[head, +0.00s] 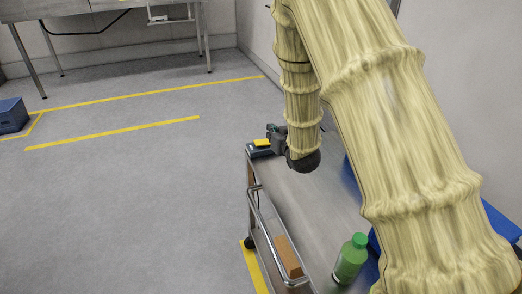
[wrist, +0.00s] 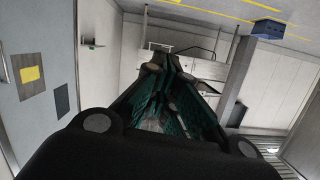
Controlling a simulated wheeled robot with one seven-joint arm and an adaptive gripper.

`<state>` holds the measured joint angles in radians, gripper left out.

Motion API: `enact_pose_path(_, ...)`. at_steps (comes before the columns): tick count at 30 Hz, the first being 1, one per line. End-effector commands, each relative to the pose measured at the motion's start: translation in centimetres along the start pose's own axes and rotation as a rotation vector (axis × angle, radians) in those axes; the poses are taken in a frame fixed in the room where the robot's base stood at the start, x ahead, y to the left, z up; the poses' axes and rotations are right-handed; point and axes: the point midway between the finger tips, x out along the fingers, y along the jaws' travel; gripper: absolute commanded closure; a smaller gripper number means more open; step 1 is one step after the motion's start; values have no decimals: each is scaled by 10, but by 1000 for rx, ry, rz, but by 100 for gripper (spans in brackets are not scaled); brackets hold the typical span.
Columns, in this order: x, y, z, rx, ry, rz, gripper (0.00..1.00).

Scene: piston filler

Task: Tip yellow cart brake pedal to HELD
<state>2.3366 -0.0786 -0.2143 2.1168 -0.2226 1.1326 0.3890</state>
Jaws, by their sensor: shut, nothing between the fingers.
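A yellow pedal-like piece (head: 262,143) sits on a dark base at the far left corner of the steel cart (head: 300,195). I take it for the brake pedal; whether it is tipped is too small to tell. My gripper (head: 275,135) is at the end of my arm, just right of the yellow piece and close to it. I cannot tell whether they touch. In the wrist view my gripper's teal-lined fingers (wrist: 168,68) are shut with nothing held, and the pedal is not clearly seen there.
A green bottle (head: 350,258) stands on the cart near the front. A brown block (head: 288,256) lies beside the cart's side rail (head: 262,225). Blue items show partly behind my arm. Open grey floor with yellow lines lies left of the cart. A blue crate (head: 12,114) is at far left.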

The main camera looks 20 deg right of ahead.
Motion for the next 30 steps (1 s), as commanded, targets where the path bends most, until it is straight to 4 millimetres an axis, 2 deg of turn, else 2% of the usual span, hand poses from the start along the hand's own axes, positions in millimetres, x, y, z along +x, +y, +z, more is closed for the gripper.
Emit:
enact_pose_path(1,3,1,11,0,1,0,100)
enact_pose_path(4,4,2,16,0,1,0,100)
enact_pose_path(20,8,2,17,-1,0,0,100)
enact_pose_path(23,15,2,17,-1,0,0,100)
enact_pose_path(30,52,2,17,-1,1,-1,100)
